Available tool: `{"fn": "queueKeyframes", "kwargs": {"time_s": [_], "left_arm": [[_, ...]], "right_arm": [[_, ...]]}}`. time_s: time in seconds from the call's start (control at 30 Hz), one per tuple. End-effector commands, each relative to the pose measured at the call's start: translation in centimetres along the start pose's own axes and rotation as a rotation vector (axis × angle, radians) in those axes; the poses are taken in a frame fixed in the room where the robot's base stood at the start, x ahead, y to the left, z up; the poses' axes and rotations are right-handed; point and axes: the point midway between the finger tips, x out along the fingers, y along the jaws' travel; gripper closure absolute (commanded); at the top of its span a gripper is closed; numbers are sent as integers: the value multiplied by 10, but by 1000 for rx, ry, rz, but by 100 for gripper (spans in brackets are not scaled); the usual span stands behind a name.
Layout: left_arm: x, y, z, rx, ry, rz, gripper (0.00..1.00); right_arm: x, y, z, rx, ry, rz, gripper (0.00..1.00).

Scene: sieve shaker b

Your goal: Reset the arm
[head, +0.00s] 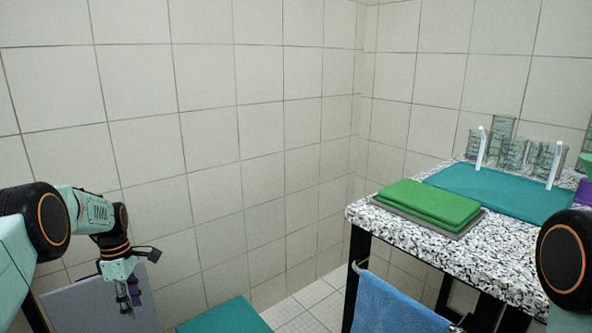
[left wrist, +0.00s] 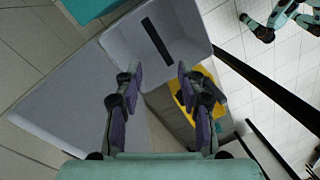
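My left gripper (head: 130,293) hangs at the lower left of the head view, fingers pointing down, clear of the bench. In the left wrist view my left gripper (left wrist: 157,78) has its two fingers spread apart, with nothing between them. A pale grey bin-like thing (left wrist: 205,18) with a dark slot lies beyond the fingertips. My right arm shows only as a dark joint with an orange ring at the right edge of the head view; its gripper is out of the picture.
A speckled bench (head: 385,225) stands at right, bearing folded green cloths (head: 430,203), a teal mat (head: 500,188) and several glass beakers (head: 503,128). A blue towel (head: 395,305) hangs at its front. A yellow-and-grey thing (left wrist: 183,97) lies below my left gripper. Tiled walls stand behind.

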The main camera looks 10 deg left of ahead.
Motion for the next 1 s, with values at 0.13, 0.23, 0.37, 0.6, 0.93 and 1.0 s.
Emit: {"fn": "queueKeyframes", "kwargs": {"time_s": [0.13, 0.23, 0.37, 0.6, 0.93, 1.0], "left_arm": [[56, -25, 42, 245, 9, 6, 61], [90, -48, 66, 408, 16, 16, 61], [129, -87, 93, 619, 27, 28, 61], [179, -180, 125, 1001, 54, 42, 61], [189, -324, 132, 1517, 109, 43, 61], [182, -352, 129, 1619, 122, 40, 61]], "right_arm": [[-4, 0, 0, 0, 0, 0, 60], [-7, 0, 0, 0, 0, 0, 60], [-10, 0, 0, 0, 0, 0, 60], [-15, 0, 0, 0, 0, 0, 60], [-22, 0, 0, 0, 0, 0, 60], [-23, 0, 0, 0, 0, 0, 60]]}}
